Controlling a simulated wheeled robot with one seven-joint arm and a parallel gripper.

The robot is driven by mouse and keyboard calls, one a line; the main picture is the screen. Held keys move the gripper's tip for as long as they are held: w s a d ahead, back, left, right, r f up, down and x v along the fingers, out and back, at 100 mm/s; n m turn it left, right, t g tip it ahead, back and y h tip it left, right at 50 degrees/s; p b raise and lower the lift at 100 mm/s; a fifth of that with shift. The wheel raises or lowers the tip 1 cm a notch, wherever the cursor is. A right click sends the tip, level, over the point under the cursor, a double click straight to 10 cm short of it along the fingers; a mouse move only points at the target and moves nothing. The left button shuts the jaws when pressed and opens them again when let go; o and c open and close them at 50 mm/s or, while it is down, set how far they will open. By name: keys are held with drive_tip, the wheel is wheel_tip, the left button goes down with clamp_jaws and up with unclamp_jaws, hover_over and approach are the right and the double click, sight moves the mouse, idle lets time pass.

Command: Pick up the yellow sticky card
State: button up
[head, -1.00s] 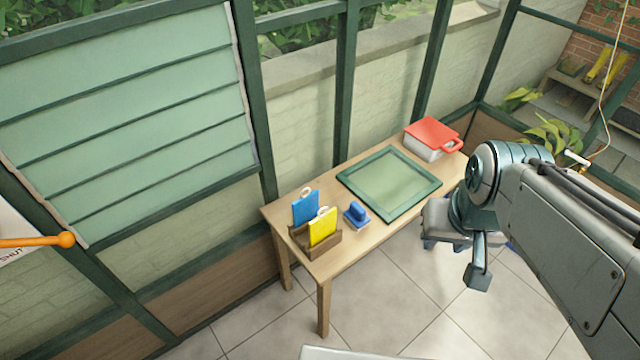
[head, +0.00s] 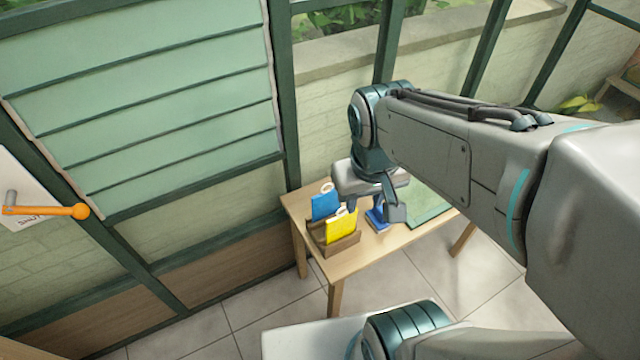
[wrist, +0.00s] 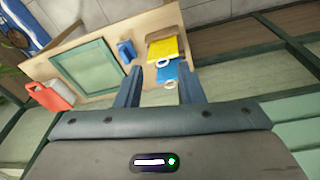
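The yellow sticky card (head: 341,225) stands upright in a small wooden holder (head: 345,246) on the table's left end. A blue card (head: 325,204) with a pale ring at its top stands behind it in the same holder. The yellow card also shows in the wrist view (wrist: 163,47), with the blue card (wrist: 168,73) nearer my fingers. My gripper (wrist: 161,82) is open, with its two fingers apart and nothing gripped between them. It hangs above the table, to the right of the cards in the head view, where my arm hides its fingertips partly.
A blue block-like tool (head: 377,219) stands right of the holder. Glazed walls with green frames stand behind the table.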

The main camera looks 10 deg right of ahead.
drive_tip(key=w+a+f+n+t+h+b, duration=0.1)
drive_tip(key=w+a+f+n+h+b, duration=0.25)
drive_tip(key=f+n+h, duration=0.5)
drive_tip(key=w+a+f+n+t+h+b, duration=0.25)
drive_tip(key=a+f+n+b, duration=0.2)
drive_tip(key=f, duration=0.75)
drive_tip(key=w+a+f+n+h+b, duration=0.35)
drive_tip(key=f+n+h, duration=0.25)
drive_tip(key=f+n, duration=0.3)
drive_tip(key=m, duration=0.1)
approach(355, 220)
drive_tip(key=shift+w+d+f, duration=0.4)
drive_tip(key=shift+d+f, duration=0.25)
drive_tip(key=shift+f, duration=0.15)
drive_tip(key=shift+r+x, duration=0.1)
drive_tip(key=shift+x, duration=1.3)
drive_tip(key=shift+r+x, duration=0.15)
drive_tip(key=shift+x, duration=1.2)
clamp_jaws()
